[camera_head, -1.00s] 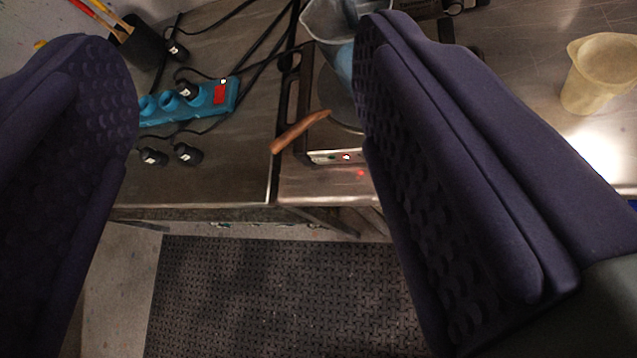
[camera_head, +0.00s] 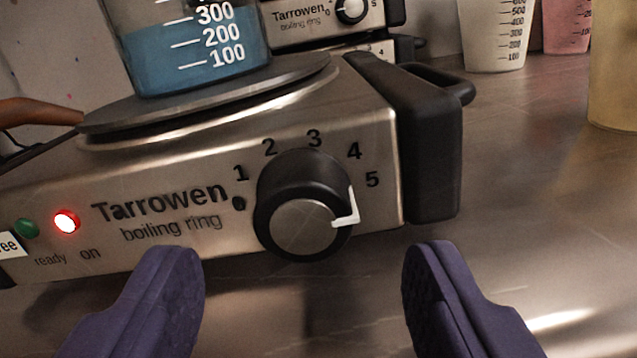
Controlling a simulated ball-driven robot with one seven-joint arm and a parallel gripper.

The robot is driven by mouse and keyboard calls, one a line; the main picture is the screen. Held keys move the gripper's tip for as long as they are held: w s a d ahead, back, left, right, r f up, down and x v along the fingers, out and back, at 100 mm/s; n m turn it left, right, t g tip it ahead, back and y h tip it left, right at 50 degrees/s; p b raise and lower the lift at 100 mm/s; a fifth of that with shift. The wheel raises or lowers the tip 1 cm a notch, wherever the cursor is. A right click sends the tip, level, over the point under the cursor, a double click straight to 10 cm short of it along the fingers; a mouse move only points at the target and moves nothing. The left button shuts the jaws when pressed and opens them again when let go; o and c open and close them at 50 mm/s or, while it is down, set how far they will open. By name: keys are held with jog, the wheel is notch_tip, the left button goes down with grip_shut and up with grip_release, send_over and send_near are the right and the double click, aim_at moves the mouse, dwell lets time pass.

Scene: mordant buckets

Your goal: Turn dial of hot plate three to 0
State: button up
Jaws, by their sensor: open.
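The boiling ring (camera_head: 150,225) fills the middle and left of the view, its steel front facing me. A white label at its left edge is cut off and reads "ee". Its black dial (camera_head: 300,215) has a grey face and a white pointer, which points right, close to and a little below the 5. The numbers 1 to 5 arc over the dial, with a black dot at its left. The red "on" lamp (camera_head: 67,222) is lit. My gripper (camera_head: 308,255) is open and empty, its purple fingers below and either side of the dial, apart from it.
A beaker of blue liquid (camera_head: 195,52) stands on the hot plate's top. A second boiling ring (camera_head: 300,30) is behind. A black handle (camera_head: 430,140) juts from the right side. Pale, pink and yellow vessels stand at the back right; the steel bench at right is clear.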

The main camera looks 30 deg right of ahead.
aim_at(305, 234)
jog(key=shift+x, duration=1.7)
jog(key=c, duration=1)
jog(key=shift+c, duration=0.2)
